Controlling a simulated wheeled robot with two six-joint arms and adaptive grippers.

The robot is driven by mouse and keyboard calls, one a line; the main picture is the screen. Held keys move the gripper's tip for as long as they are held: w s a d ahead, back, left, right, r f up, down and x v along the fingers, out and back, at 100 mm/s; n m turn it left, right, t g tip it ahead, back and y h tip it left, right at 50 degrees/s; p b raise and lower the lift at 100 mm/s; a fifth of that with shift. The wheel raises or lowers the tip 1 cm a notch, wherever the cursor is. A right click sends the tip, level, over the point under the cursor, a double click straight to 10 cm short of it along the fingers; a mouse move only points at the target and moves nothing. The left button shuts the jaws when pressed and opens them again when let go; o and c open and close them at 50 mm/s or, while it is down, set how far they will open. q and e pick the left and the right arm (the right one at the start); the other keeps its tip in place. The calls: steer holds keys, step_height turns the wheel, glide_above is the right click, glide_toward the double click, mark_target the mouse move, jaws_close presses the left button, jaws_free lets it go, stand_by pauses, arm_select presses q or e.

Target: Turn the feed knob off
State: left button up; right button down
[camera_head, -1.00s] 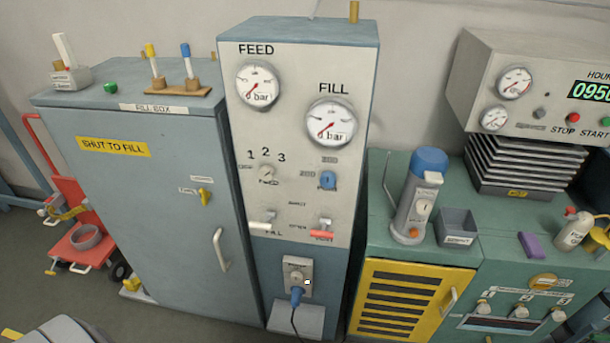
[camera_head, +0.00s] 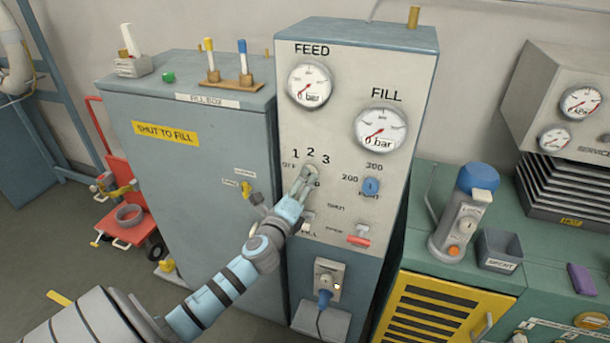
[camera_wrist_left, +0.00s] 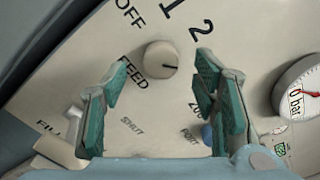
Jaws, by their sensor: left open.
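The feed knob (camera_wrist_left: 158,58) is a small round pale knob on the panel (camera_head: 345,255), below the FEED gauge (camera_head: 310,86). In the left wrist view its dark mark points right and slightly down, away from OFF and past the 2; the 3 is hidden there. My left gripper (camera_wrist_left: 162,72) is open, with green-padded fingers either side of the knob in that view. I see no clear contact. In the head view my left gripper (camera_head: 303,180) is at the panel and partly covers the knob and its label. My right gripper is not in view.
A blue fill knob (camera_head: 371,187) sits right of the feed knob. A red-handled lever (camera_head: 357,240) and a pale lever (camera_head: 307,224) are below. The grey fill box (camera_head: 190,120) stands left. A plug with a cable (camera_head: 325,296) is low on the panel.

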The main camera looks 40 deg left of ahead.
arm_select(q)
steer(key=x, duration=0.4)
steer(key=shift+d, duration=0.1)
steer(key=c, duration=1.2)
steer(key=shift+o, duration=0.2)
